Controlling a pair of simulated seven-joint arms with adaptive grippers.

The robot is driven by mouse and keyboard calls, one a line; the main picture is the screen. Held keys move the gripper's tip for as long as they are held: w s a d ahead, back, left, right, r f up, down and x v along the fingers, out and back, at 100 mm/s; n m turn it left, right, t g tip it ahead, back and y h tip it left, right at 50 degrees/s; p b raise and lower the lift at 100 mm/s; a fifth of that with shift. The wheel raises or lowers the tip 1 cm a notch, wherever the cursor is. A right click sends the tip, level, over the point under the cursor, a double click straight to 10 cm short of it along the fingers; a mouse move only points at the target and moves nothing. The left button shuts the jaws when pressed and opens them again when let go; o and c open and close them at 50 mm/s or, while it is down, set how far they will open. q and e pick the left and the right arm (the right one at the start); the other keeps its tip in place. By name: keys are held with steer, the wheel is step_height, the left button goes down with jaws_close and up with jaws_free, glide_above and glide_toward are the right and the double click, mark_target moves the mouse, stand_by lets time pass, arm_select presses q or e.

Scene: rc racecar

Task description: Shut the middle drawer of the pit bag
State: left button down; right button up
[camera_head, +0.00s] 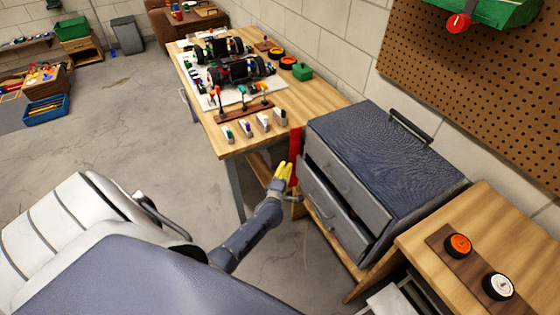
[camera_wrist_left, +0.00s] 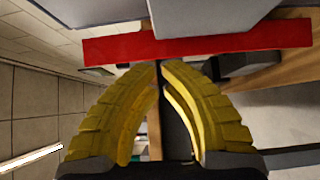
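The pit bag (camera_head: 395,150) is a dark blue-grey drawer cabinet at right of centre in the head view. One grey drawer (camera_head: 327,207) below the top drawer front (camera_head: 340,172) stands out from the body, with a gap behind its front. I take it as the middle drawer; lower parts are partly hidden. My left gripper (camera_head: 284,172), with yellow fingers, is beside the drawer's far left end. In the wrist view its fingertips (camera_wrist_left: 159,65) are together, with nothing visible between them, close to a red strip (camera_wrist_left: 205,46). Contact is unclear. My right gripper is out of view.
The wooden workbench (camera_head: 310,95) with a racecar (camera_head: 238,68) and small bottles stands behind my left gripper. A wooden top (camera_head: 500,225) with two small wheels is at right. The red strip (camera_head: 296,150) stands upright by the bag's corner. Open floor lies left.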

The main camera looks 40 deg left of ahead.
arm_select(q)
steer(key=v, duration=0.8)
steer(key=shift+s+d, duration=0.25)
steer(key=shift+d, duration=0.05)
steer(key=c, duration=1.9)
jaws_free()
steer(key=shift+s+f, duration=0.1)
steer(key=shift+s, duration=0.15)
steer(key=o, duration=0.4)
steer(key=shift+g, duration=0.3)
steer(key=s+f, duration=0.1)
steer(key=s, duration=0.1)
steer(key=s+f, duration=0.1)
steer(key=s, duration=0.1)
steer(key=shift+d+f, duration=0.35)
steer(key=shift+d, duration=0.05)
steer(key=s+d+f+m+h, duration=0.1)
steer(key=s+d+m+h, duration=0.15)
steer(key=s+d, duration=0.3)
steer(key=m+h, duration=0.3)
steer(key=h, duration=0.1)
glide_toward(317, 205)
steer(key=w, duration=0.3)
steer(key=w+f, duration=0.1)
steer(key=w, duration=0.2)
steer(key=w+f, duration=0.1)
steer(key=w, duration=0.3)
steer(key=shift+d, duration=0.2)
